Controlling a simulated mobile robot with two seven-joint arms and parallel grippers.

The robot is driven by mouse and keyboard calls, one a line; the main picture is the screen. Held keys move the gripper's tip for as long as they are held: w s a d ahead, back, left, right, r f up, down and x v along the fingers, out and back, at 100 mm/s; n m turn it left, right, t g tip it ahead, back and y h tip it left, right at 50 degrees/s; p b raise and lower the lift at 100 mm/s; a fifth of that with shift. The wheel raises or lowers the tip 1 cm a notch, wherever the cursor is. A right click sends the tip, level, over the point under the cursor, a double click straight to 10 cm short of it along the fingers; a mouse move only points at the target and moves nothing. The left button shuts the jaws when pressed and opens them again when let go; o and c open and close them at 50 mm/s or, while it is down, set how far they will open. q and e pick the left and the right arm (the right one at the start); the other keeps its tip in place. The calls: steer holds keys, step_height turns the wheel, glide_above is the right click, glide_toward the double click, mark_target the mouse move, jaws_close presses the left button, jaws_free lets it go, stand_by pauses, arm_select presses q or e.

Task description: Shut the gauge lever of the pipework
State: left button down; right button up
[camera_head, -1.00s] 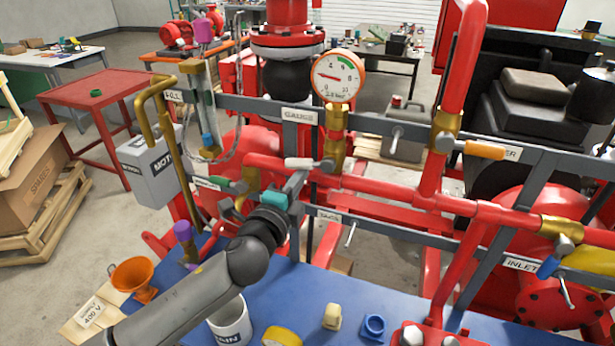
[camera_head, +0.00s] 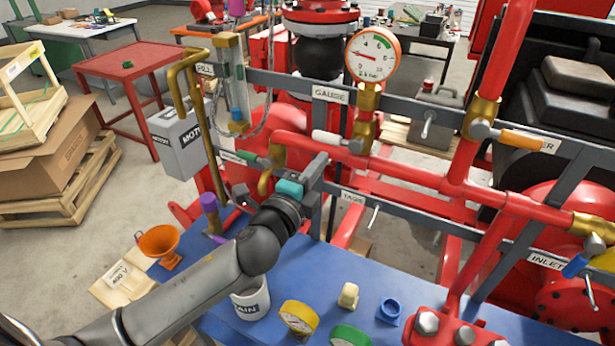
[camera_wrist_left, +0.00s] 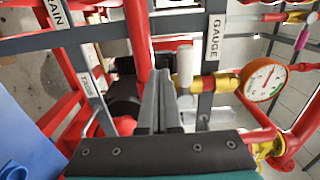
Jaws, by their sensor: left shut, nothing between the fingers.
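The gauge lever has a white grip (camera_head: 328,137) and sticks out to the left of its grey hub on the brass gauge valve (camera_head: 364,130), across the upright stem under the round gauge (camera_head: 373,56). The GAUGE label (camera_head: 331,95) is on the grey rail above it. In the left wrist view the white grip (camera_wrist_left: 185,66) shows just right of my fingertips. My left gripper (camera_head: 319,163) is shut and empty, just below and in front of the grip in the head view. It also shows in the left wrist view (camera_wrist_left: 160,88). I cannot tell whether it touches the lever. My right gripper is not in view.
Grey rails and red pipes surround the gripper closely. An orange lever (camera_head: 521,140) is to the right, and a green lever (camera_head: 238,157) to the left.

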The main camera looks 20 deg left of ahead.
arm_select(q)
steer(key=shift+s+a, duration=0.1)
steer(key=shift+s, duration=2.85)
